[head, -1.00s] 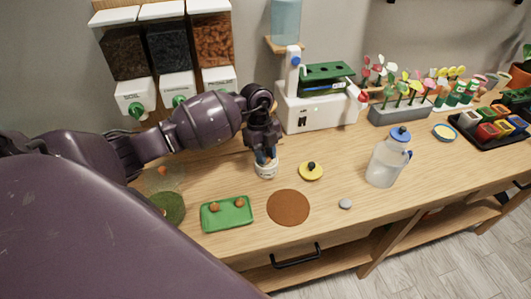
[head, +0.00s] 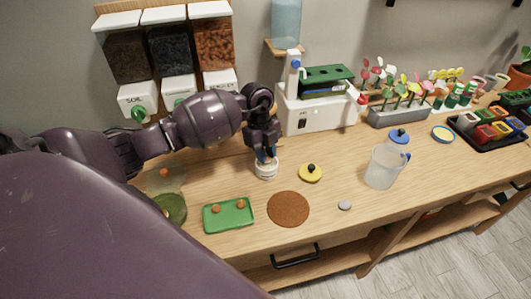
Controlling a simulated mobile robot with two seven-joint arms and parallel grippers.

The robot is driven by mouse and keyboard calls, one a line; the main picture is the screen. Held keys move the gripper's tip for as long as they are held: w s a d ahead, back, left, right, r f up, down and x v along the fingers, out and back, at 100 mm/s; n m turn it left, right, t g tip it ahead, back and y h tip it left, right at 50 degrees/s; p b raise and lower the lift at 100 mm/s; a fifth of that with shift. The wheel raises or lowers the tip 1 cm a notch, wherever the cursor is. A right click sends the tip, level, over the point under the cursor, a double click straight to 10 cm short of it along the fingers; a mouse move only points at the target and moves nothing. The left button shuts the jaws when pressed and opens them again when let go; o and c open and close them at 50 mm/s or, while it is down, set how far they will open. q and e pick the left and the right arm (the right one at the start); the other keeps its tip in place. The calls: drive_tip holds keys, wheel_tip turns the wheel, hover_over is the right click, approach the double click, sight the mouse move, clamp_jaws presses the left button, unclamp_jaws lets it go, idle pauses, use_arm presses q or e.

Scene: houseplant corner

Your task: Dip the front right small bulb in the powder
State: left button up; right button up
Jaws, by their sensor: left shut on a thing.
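My left gripper (head: 266,158) points down at the mouth of the small white jar (head: 266,172), with its fingertips at the rim. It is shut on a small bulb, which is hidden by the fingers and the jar. The powder inside the jar cannot be seen. The green tray (head: 229,225) lies in front and to the left, with one orange-brown bulb (head: 216,209) and another bulb (head: 240,204) along its back part. The front part of the tray is bare. A yellow lid (head: 311,173) with a black knob lies right of the jar. My right gripper is not in view.
A brown round mat (head: 288,209) lies in front of the jar, and a grey disc (head: 345,205) to its right. A clear jug (head: 384,165) with a blue lid stands further right. Dispensers (head: 178,50) and a white machine (head: 318,114) stand behind.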

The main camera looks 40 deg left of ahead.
sight(269, 159)
use_arm(q)
wheel_tip(269, 159, up, 2)
drive_tip(key=shift+r+p, duration=0.1)
drive_tip(key=shift+p, duration=0.6)
drive_tip(key=shift+r+p, duration=1.6)
drive_tip(key=shift+r, duration=0.05)
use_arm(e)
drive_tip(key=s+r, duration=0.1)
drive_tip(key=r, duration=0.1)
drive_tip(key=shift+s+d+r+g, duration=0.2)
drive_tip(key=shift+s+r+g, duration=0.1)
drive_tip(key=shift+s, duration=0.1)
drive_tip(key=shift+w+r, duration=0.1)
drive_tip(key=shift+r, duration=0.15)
